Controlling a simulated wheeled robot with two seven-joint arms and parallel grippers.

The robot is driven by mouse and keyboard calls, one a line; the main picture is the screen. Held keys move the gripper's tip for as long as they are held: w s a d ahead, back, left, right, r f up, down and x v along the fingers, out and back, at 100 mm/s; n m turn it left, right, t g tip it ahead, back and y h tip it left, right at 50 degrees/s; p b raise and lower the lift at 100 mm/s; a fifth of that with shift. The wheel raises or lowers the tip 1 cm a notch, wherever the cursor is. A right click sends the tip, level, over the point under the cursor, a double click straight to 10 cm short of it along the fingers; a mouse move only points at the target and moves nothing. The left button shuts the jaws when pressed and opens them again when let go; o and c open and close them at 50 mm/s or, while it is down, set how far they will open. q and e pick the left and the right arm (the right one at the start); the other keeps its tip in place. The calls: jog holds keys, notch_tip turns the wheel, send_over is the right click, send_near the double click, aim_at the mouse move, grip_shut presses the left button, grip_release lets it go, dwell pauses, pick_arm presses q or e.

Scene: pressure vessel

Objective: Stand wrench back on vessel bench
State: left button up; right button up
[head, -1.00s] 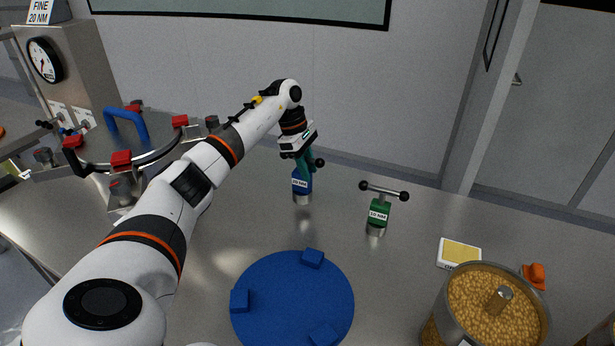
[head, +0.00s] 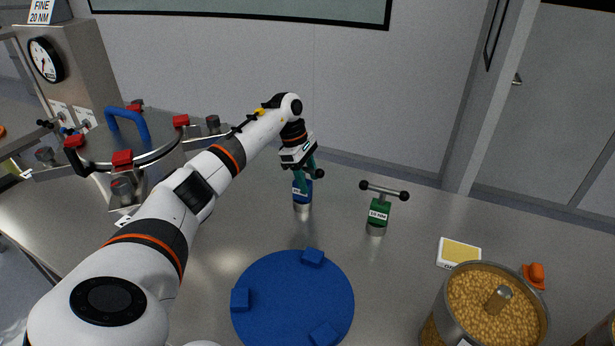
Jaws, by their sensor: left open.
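The blue torque wrench (head: 303,198) stands upright on the grey metal bench (head: 210,245), behind the blue round mat. Its silver foot appears to rest on the bench top. My left gripper (head: 304,178) is over it with its teal fingers open, reaching down around its upper part. The fingers hide most of its crossbar and part of its label; one black knob shows on the right. A green torque wrench (head: 379,212) stands upright to the right, apart from the gripper. My right gripper is not in view.
The vessel lid (head: 125,145), with a blue handle and red clamps, is at the left beside the gauge box (head: 65,75). A blue round mat (head: 290,300), a yellow-white box (head: 459,252), an orange item (head: 535,274) and a grain-filled container (head: 495,310) occupy the front and right.

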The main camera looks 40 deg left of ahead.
pick_arm(q)
jog(key=v, duration=1.2)
jog(key=shift+r+b, duration=0.1)
jog(key=shift+b, duration=0.2)
